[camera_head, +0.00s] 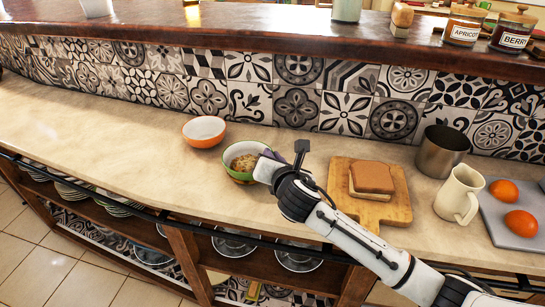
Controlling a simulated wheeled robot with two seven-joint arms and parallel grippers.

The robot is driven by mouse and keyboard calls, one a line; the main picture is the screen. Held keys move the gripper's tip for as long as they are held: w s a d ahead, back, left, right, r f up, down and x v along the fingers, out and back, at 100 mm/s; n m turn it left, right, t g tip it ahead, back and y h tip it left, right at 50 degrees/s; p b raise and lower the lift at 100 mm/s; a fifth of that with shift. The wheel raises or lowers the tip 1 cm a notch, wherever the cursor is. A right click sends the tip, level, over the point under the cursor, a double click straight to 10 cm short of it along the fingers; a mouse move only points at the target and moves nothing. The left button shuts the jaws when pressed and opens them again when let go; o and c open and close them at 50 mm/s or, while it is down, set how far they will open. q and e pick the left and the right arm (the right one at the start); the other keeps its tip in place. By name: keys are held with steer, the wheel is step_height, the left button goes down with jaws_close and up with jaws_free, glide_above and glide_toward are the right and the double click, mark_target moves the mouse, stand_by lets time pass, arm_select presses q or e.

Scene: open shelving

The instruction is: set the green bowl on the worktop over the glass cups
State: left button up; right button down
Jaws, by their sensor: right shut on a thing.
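The green bowl (239,172) has a white inside with something tan in it, and is at the middle of the worktop (115,135). My right gripper (262,163) reaches in from the lower right and is shut on the bowl's right rim. Its fingertips are partly hidden by the gripper body. I cannot tell whether the bowl touches the worktop or is slightly lifted. Clear glass pieces, apparently the glass cups (234,245), are on the open shelf below the worktop edge. My left gripper is not in view.
An orange bowl (204,131) is just left of the green bowl. A cutting board (388,213) with bread (371,177), a metal pot (441,152), a cream mug (459,194) and a tray with oranges (520,223) stand to the right. The worktop's left is clear.

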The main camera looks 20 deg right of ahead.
steer(key=c, duration=1.8)
jaws_free()
steer(key=shift+f, duration=0.1)
steer(key=shift+s+r, duration=0.2)
steer(key=v, duration=1.1)
steer(key=shift+s+r+p, duration=0.1)
steer(key=shift+s+p, duration=0.2)
steer(key=shift+p, duration=0.05)
